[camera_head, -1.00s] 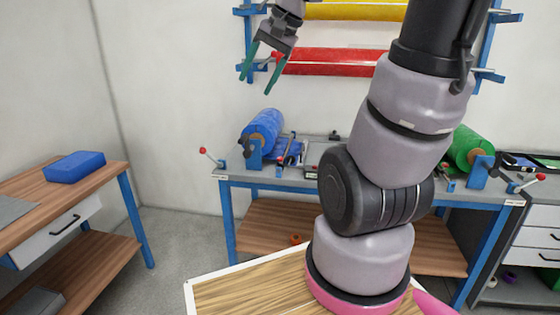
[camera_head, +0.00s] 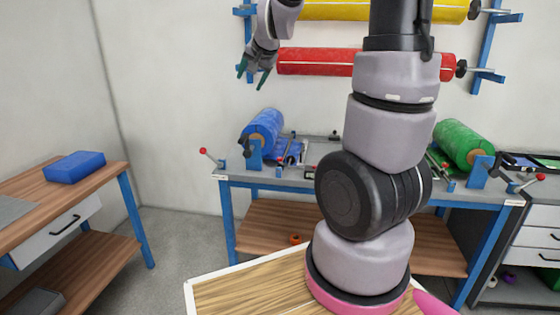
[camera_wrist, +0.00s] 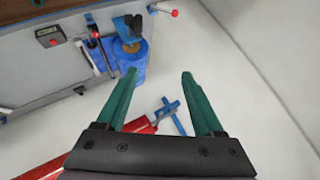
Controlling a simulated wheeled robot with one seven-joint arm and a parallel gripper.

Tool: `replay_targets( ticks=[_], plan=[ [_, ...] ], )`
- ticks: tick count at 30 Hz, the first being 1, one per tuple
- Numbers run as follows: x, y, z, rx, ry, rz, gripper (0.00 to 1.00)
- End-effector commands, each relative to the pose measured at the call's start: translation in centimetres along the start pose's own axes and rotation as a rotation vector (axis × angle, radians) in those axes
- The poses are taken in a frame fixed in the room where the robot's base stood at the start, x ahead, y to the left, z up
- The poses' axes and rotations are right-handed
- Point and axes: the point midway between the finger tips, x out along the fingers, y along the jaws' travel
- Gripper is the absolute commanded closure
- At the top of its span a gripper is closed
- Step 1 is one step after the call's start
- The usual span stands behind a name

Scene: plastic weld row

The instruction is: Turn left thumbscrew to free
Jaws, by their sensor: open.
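A blue roll (camera_head: 264,130) sits on a blue bracket (camera_head: 255,157) at the left end of the far bench. A small dark knob (camera_head: 244,145) shows at this bracket; it may be the left thumbscrew, but it is too small to be sure. In the wrist view the roll (camera_wrist: 130,68) and bracket (camera_wrist: 128,27) are beyond my left finger, at the upper left. My gripper (camera_head: 251,76) is open and empty, above the bench and in front of the wall. Its two green fingers (camera_wrist: 158,74) are wide apart and touch nothing.
A red-knobbed lever (camera_head: 210,158) stands at the bench's left end (camera_head: 222,178). A red roll (camera_head: 330,62) hangs on the wall rack beside my gripper. A green roll (camera_head: 462,143) is at the right. Floor between the benches is clear.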

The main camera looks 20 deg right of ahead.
Motion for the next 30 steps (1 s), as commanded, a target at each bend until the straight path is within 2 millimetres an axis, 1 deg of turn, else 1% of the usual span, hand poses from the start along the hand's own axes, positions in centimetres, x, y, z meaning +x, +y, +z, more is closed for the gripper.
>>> replay_targets(
  ticks=[1,2,3,5,6,8,9,11,12,14,15,18,20,21,24,27,30],
  plan=[
    [2.9,0.4,-0.4,0.017,0.023,0.022,0.31],
    [4.4,0.6,-0.8,0.027,0.044,0.032,0.31],
    [6.4,1.0,-1.3,0.042,0.073,0.046,0.31],
    [9.2,1.7,-1.9,0.06,0.119,0.07,0.31],
    [11.1,2.3,-2.2,0.067,0.149,0.087,0.31],
    [13.8,3.3,-2.6,0.076,0.198,0.114,0.31],
    [15.6,4.1,-2.7,0.079,0.231,0.133,0.31],
    [18.2,5.3,-2.8,0.077,0.282,0.161,0.31],
    [19.8,6.3,-2.9,0.074,0.318,0.181,0.31],
    [22.1,7.8,-2.8,0.063,0.371,0.211,0.31],
    [23.5,8.8,-2.6,0.051,0.406,0.23,0.31],
    [26.8,11.5,-2.0,0.014,0.497,0.277,0.31],
    [28.6,13.1,-1.5,-0.02,0.551,0.303,0.31],
    [29.6,14.3,-1.1,-0.044,0.588,0.319,0.31],
    [31.9,17.0,0.2,-0.119,0.677,0.354,0.31],
    [33.8,19.6,1.7,-0.207,0.759,0.38,0.31],
    [35.0,21.8,3.3,-0.295,0.828,0.395,0.31]
  ],
)
